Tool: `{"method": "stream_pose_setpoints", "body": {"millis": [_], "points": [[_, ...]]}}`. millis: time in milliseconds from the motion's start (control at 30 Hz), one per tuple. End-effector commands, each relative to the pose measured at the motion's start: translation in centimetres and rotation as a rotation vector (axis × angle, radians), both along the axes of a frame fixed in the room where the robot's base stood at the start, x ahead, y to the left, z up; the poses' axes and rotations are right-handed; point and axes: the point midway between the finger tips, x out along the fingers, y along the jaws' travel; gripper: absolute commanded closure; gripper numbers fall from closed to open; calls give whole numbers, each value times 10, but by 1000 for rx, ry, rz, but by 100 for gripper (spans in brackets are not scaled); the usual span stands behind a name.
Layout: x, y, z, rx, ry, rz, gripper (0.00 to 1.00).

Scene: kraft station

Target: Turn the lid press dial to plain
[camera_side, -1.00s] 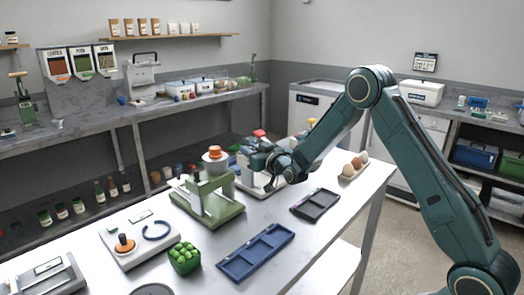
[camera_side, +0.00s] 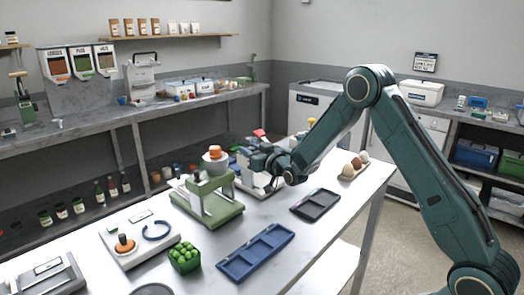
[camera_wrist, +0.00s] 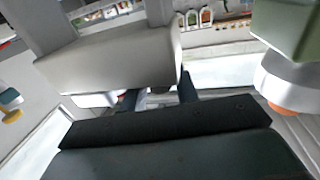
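A pale press-like machine (camera_side: 262,188) stands on the table behind the green stand, largely covered by my gripper. I take it to be the lid press. Its grey block (camera_wrist: 110,62) fills the upper left of the wrist view. My gripper (camera_side: 247,163) is low at this machine. In the wrist view, my two dark fingers (camera_wrist: 159,98) stand apart, partly under the block, with something whitish between or beyond them. I cannot tell whether they touch it. The dial and its markings cannot be made out in either view.
A green stand (camera_side: 212,205) with an orange-topped white part is close beside my gripper.

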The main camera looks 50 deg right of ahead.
Motion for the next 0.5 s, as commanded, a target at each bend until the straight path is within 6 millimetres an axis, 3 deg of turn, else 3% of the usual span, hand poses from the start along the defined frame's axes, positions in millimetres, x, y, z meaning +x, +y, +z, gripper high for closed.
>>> {"method": "stream_pose_setpoints", "body": {"millis": [267,500], "points": [[-16,3,1,-1,0,0,70],[-44,7,0,1,2,0,70]]}}
